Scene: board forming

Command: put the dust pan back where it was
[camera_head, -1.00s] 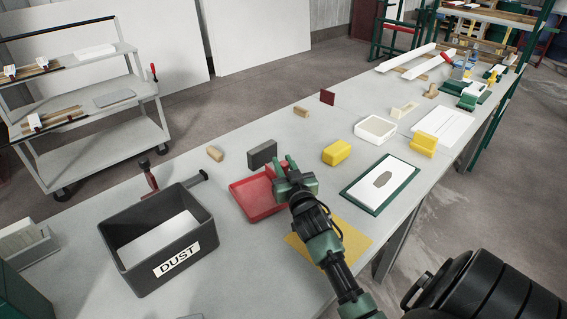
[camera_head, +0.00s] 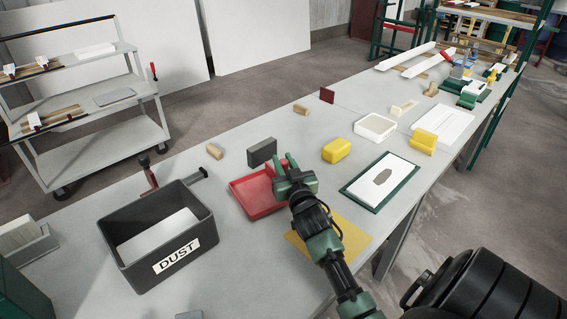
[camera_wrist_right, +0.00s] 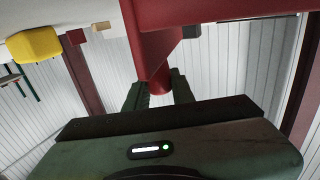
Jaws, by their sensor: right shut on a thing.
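The red dust pan (camera_head: 256,197) is on or just above the grey table, left of my right gripper. My right gripper (camera_head: 288,168) is shut on its handle. In the right wrist view the red handle (camera_wrist_right: 158,75) sits between the fingers of my right gripper (camera_wrist_right: 159,90), with the pan body (camera_wrist_right: 210,12) beyond it. I cannot tell whether the pan touches the table. My left gripper is not in view.
A dark DUST bin (camera_head: 158,237) stands to the left of the pan. A dark grey block (camera_head: 262,152) is just behind it. A yellow block (camera_head: 337,150) and a green-edged board (camera_head: 372,203) lie to the right. A yellow sheet (camera_head: 350,232) lies under my arm.

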